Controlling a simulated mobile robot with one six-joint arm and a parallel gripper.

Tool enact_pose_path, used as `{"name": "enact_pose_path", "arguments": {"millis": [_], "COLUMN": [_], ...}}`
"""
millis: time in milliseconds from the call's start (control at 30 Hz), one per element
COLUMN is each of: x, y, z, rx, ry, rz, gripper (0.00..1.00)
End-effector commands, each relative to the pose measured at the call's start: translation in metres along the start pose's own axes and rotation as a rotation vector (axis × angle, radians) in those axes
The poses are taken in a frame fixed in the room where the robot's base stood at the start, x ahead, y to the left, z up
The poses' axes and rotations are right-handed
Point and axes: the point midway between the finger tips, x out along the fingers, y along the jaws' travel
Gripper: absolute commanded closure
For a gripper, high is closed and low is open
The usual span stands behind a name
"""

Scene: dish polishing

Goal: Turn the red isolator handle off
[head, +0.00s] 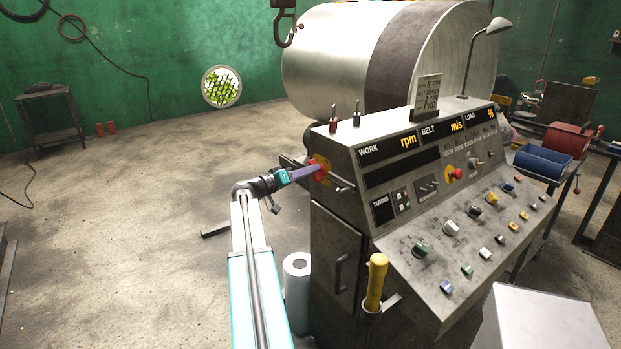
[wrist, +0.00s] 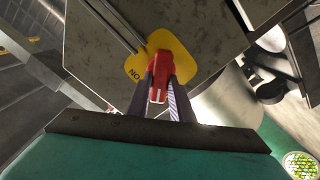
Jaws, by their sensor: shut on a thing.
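The red isolator handle (wrist: 157,85) sits on a yellow plate (wrist: 181,52) on the side of the grey console. In the wrist view the two dark fingers of my gripper (wrist: 161,92) lie on either side of the handle and are shut on it. The letters "NO" or "ON", turned in the picture, show on the plate's left lobe. In the head view the red handle (head: 320,169) is on the console's left side, and my gripper (head: 312,171) reaches it from the left. The fingers partly cover the handle there, so its exact angle is hard to tell.
The console (head: 335,230) has a sloped panel of coloured knobs and a yellow lever (head: 376,283) at its front. A large metal drum (head: 335,60) stands behind it. A white roll (head: 297,285) stands on the floor near my arm.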

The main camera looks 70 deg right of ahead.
Motion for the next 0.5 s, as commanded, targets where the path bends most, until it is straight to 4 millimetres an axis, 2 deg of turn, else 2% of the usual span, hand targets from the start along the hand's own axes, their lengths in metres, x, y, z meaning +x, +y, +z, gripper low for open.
{"name": "enact_pose_path", "arguments": {"millis": [33,500], "x": [-0.0011,-0.0009], "y": [-0.0031,-0.0066], "z": [0.0069,0.0064], "rx": [-0.034,-0.423], "ry": [-0.009,-0.010], "rz": [0.001,-0.002], "gripper": [1.00,1.00]}}
